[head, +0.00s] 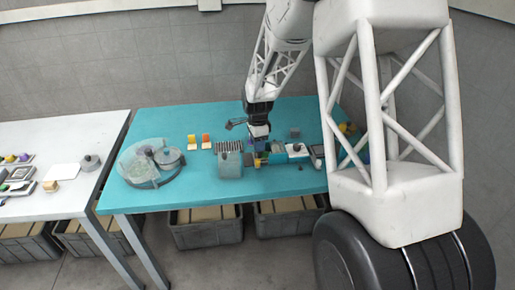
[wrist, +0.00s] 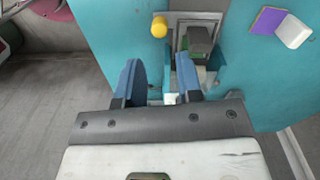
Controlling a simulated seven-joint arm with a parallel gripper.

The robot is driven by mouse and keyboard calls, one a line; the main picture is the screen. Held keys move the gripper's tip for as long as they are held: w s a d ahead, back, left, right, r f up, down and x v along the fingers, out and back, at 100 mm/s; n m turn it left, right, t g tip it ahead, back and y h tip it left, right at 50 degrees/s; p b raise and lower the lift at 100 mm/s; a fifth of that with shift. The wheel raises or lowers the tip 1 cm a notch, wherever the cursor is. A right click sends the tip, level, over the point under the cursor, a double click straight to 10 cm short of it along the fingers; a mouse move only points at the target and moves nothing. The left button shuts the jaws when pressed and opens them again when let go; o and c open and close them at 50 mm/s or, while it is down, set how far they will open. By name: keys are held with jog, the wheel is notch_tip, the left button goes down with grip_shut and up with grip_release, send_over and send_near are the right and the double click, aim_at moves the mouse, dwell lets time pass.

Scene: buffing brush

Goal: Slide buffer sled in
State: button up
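My gripper (wrist: 157,66) shows in the wrist view with its two blue fingers apart and nothing visible held between them. Just beyond the right finger is a grey block with a dark green top (wrist: 200,40), set in a light frame; it may be the buffer sled, but I cannot tell for sure. The right finger partly hides its near end, and I cannot tell whether they touch. In the head view my gripper (head: 258,144) is low over a small machine, beside a grey box (head: 230,164). The parts under it are too small to make out.
A yellow knob (wrist: 159,27) stands left of the frame, and a purple-and-white block (wrist: 282,25) lies to the right. On the teal table (head: 190,190), a round clear-covered tray (head: 150,163) stands at left. Yellow and orange blocks (head: 206,141) stand behind. The front left is clear.

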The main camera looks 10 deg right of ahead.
jog(key=shift+c, duration=0.4)
jog(key=shift+s, duration=0.1)
jog(key=c, duration=0.5)
jog(key=shift+s+a+n, duration=0.1)
jog(key=shift+n, duration=0.2)
grip_shut()
jog(key=s+a+r+n+t+h, duration=0.1)
jog(key=s+a+n+t+h, duration=0.4)
jog(key=n, duration=1.1)
jog(key=shift+s+a+r+t, duration=0.2)
jog(key=shift+a+r+t, duration=0.2)
jog(key=shift+a, duration=0.55)
